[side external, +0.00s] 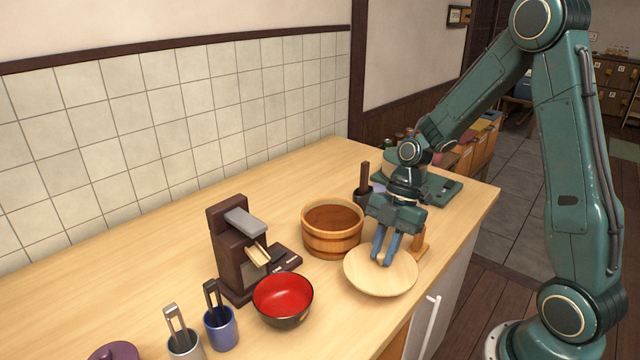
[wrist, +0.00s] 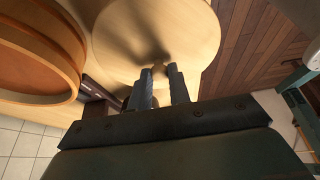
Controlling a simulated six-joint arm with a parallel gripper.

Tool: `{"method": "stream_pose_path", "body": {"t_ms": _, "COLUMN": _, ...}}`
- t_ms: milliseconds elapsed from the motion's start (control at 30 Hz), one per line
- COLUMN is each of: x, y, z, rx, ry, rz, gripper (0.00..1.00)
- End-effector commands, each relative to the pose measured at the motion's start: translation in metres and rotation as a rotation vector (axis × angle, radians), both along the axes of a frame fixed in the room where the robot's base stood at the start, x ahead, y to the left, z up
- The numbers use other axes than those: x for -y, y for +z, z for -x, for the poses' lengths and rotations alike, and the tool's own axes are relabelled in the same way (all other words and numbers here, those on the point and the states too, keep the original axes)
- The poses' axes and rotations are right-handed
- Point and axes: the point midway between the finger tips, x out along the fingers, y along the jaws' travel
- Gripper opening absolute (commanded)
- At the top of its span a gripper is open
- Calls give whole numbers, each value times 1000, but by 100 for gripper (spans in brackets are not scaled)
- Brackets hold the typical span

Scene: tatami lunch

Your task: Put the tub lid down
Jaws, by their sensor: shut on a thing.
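The tub lid (side external: 375,277) is a round, pale wooden disc at the counter's front edge, in front of the wooden tub. In the side view my gripper (side external: 385,258) points down over it, its blue fingers shut on the knob at its middle. In the wrist view the lid (wrist: 130,30) fills the top middle, with the fingertips (wrist: 160,72) meeting its middle; the knob is mostly hidden between them. The lid looks about level. I cannot tell whether it touches the counter. The wooden tub (side external: 332,243) stands open beside it and shows in the wrist view (wrist: 75,45).
A red bowl (side external: 284,297) stands left of the lid. A dark brown dispenser (side external: 232,250), a blue cup (side external: 221,328) and a grey cup (side external: 186,346) with tongs are further left. The counter's left rear is clear.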

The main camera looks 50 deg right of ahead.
Motion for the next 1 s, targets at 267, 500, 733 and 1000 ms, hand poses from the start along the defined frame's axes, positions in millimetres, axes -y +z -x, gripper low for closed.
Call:
{"method": "stream_pose_path", "body": {"t_ms": 267, "x": 0, "y": -10, "z": 0, "rx": 0, "ry": 1, "rz": -1, "gripper": 0}}
{"method": "stream_pose_path", "body": {"t_ms": 500, "x": -1, "y": -20, "z": 0, "rx": -2, "ry": 1, "rz": -1, "gripper": 0}}
{"method": "stream_pose_path", "body": {"t_ms": 733, "x": -1, "y": -42, "z": 0, "rx": -2, "ry": 0, "rz": -2, "gripper": 0}}
{"method": "stream_pose_path", "body": {"t_ms": 1000, "x": 0, "y": -48, "z": 0, "rx": 1, "ry": 2, "rz": 0, "gripper": 0}}
